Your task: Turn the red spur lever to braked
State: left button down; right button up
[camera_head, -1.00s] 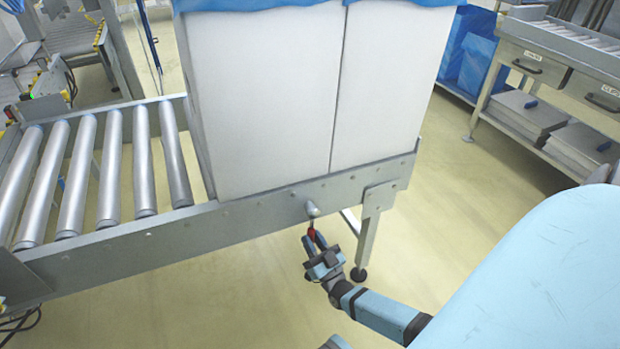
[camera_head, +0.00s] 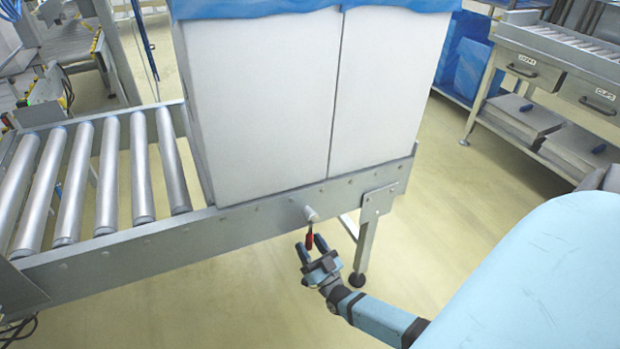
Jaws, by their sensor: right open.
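The red spur lever (camera_head: 310,239) hangs down from a grey pivot (camera_head: 311,213) on the side rail of the roller conveyor (camera_head: 240,220). Its red grip points almost straight down. My right gripper (camera_head: 309,246) is open just below and in front of the lever, with its fingertips close to either side of the grip in the picture. I cannot tell whether they touch it. The left gripper is not in view.
A large white box (camera_head: 260,100) with a blue liner (camera_head: 300,9) stands on the conveyor above the lever. A conveyor leg (camera_head: 368,240) is just right of my right gripper. A bench with drawers (camera_head: 555,75) is at the upper right. The floor between is clear.

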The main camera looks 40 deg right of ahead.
notch_tip(320, 180, up, 5)
jog(key=shift+f+p, duration=0.2)
jog(key=shift+p, duration=1)
notch_tip(320, 180, up, 14)
jog(key=p, duration=0.6)
jog(key=shift+r, duration=0.15)
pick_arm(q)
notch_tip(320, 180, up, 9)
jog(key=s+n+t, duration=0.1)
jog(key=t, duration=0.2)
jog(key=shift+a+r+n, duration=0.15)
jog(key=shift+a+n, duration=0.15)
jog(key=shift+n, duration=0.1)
pick_arm(e)
jog(key=shift+r, duration=0.5)
